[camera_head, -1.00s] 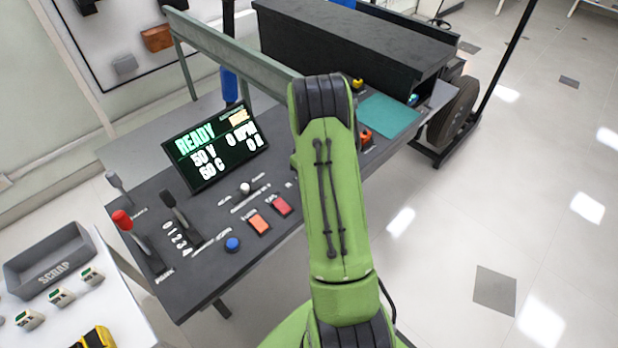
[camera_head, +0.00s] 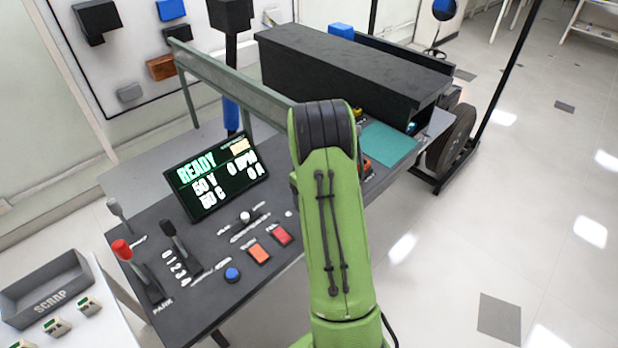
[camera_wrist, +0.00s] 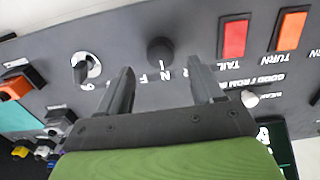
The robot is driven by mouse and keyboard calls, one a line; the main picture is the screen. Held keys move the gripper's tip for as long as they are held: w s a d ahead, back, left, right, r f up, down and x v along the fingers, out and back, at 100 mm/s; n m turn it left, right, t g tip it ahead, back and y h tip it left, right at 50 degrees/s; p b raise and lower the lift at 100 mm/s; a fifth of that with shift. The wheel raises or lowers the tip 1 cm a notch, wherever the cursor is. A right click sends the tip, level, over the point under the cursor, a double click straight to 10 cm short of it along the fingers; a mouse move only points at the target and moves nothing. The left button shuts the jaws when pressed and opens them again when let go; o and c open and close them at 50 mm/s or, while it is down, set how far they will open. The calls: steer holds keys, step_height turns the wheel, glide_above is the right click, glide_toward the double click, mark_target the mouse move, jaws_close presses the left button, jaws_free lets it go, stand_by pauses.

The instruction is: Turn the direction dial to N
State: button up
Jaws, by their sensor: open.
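The direction dial (camera_wrist: 161,50) is a round black knob on the dark panel, in the upper middle of the wrist view. The letters F, N and R (camera_wrist: 164,75) stand beside it, upside down in this picture. A small light mark lies between the knob and the N; I cannot tell surely where the knob points. My gripper (camera_wrist: 162,66) is open, with one dark finger on each side of the dial's place in the picture and nothing between them. I cannot tell how far the fingertips are from the knob. In the head view my arm hides both dial and gripper.
A second rotary switch (camera_wrist: 88,69) is left of the dial. A red button (camera_wrist: 234,38) and an orange button (camera_wrist: 290,31) are to its right, with a small white knob (camera_wrist: 249,99) below. The display (camera_head: 216,176) reads READY. Levers (camera_head: 140,270) stand at the console's left.

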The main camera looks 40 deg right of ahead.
step_height(320, 180, up, 12)
steer(key=p, duration=0.1)
steer(key=shift+f+p, duration=0.25)
steer(key=shift+p, duration=0.1)
steer(key=s+a+r+t, duration=0.1)
steer(key=s+a+r, duration=0.1)
steer(key=a+r, duration=0.5)
steer(key=s+a+r+t, duration=0.25)
steer(key=a+r, duration=0.25)
steer(key=a, duration=0.3)
steer(key=s+a+t, duration=0.2)
steer(key=s+a, duration=0.9)
steer(key=s, duration=0.4)
steer(key=shift+s+r, duration=0.15)
steer(key=shift+s, duration=0.25)
